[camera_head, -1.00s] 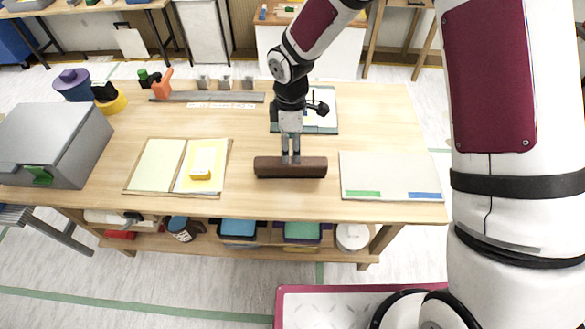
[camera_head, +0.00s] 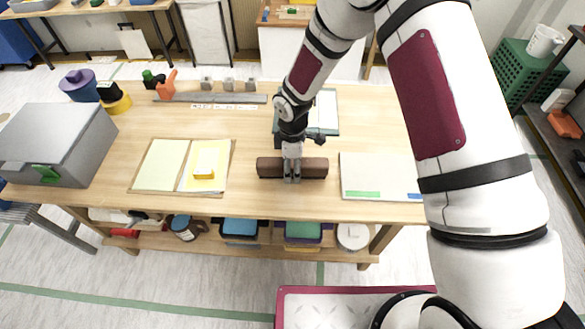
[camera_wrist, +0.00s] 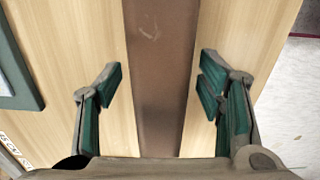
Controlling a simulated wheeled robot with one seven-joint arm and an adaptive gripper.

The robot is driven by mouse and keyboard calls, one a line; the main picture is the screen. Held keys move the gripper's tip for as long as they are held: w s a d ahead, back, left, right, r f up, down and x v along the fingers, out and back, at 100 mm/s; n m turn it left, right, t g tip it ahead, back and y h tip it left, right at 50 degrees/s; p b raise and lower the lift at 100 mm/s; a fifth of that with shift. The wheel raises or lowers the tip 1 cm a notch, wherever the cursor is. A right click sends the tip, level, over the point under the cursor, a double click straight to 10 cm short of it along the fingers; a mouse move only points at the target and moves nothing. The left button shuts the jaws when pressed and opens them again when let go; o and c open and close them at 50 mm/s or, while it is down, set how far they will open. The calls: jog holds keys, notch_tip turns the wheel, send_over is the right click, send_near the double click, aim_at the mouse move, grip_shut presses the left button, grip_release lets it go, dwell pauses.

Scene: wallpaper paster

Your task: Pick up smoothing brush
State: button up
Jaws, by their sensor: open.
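The smoothing brush (camera_head: 265,168) is a long dark brown bar lying crosswise on the wooden table, near the table's front edge. In the wrist view, the brush (camera_wrist: 160,45) runs through the middle as a brown strip. My gripper (camera_head: 291,178) is low over the middle of the brush. In the wrist view, my gripper (camera_wrist: 159,88) is open, with one green-padded finger on each side of the brush and a gap between each finger and it. The underside of the brush is hidden.
A light grey board (camera_head: 375,177) lies right of the brush, and an open folder (camera_head: 160,165) with a yellow block (camera_head: 205,162) lies left. A framed sheet (camera_head: 326,112) is behind my gripper. A grey box (camera_head: 55,145) stands at the far left.

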aim_at(292, 161)
grip_shut()
jog(key=shift+r, duration=0.1)
jog(key=shift+w+r, duration=0.1)
jog(key=shift+r, duration=0.55)
notch_tip(292, 161, up, 2)
jog(key=shift+r+b, duration=0.1)
jog(key=shift+b, duration=0.3)
jog(key=s+r, duration=0.1)
jog(key=s, duration=1.5)
jog(key=shift+a+r+b, duration=0.2)
jog(key=shift+a+b, duration=0.05)
jog(key=shift+b, duration=0.05)
jog(key=shift+s, duration=0.1)
